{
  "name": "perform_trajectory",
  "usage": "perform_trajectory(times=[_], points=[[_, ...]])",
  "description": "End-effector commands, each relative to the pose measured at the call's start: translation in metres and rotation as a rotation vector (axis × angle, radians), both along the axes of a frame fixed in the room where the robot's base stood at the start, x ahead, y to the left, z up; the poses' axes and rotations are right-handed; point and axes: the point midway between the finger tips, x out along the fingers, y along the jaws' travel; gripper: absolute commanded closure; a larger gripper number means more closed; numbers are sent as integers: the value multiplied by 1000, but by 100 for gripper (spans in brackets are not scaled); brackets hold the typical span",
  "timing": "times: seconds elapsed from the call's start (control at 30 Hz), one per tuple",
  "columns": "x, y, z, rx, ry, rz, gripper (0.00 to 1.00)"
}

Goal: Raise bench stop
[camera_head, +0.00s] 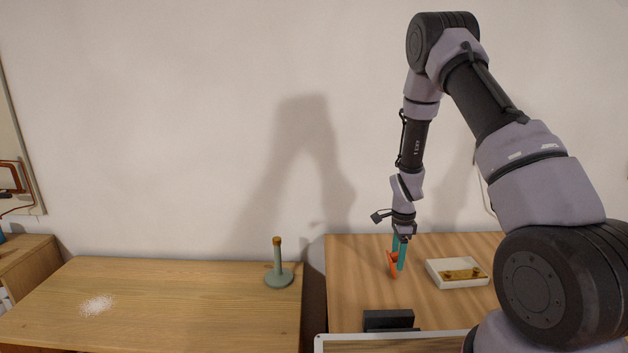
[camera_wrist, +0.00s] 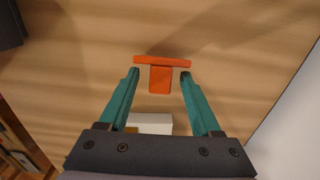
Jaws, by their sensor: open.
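An orange T-shaped piece (camera_head: 392,263), which may be the bench stop, is at the right-hand wooden bench. In the wrist view it has a wide flat bar (camera_wrist: 162,61) and a narrower block (camera_wrist: 160,79) below it. My gripper (camera_head: 399,266) is over the bench with its teal fingers pointing down. In the wrist view my gripper (camera_wrist: 158,76) is open, with one finger on each side of the narrower block and gaps showing. How high the piece stands above the bench is hard to tell.
A white box with a brass-coloured plate (camera_head: 458,273) lies right of my gripper. A black block (camera_head: 388,319) is at the bench's front. A green stand with a post (camera_head: 279,267) and white powder (camera_head: 97,305) are on the left table (camera_head: 180,300). A wall stands behind.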

Motion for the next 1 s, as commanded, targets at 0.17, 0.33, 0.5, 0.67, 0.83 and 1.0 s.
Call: perform_trajectory(times=[0.17, 0.33, 0.5, 0.67, 0.83, 1.0], points=[[0, 0, 0, 0, 0, 0, 46], [0, 0, 0, 0, 0, 0, 100], [0, -1, 0, 0, 0, 0, 100], [0, -5, 0, -1, 0, 0, 100], [0, -5, -1, -2, 0, 0, 100], [0, -8, -1, -3, 0, -2, 100]])
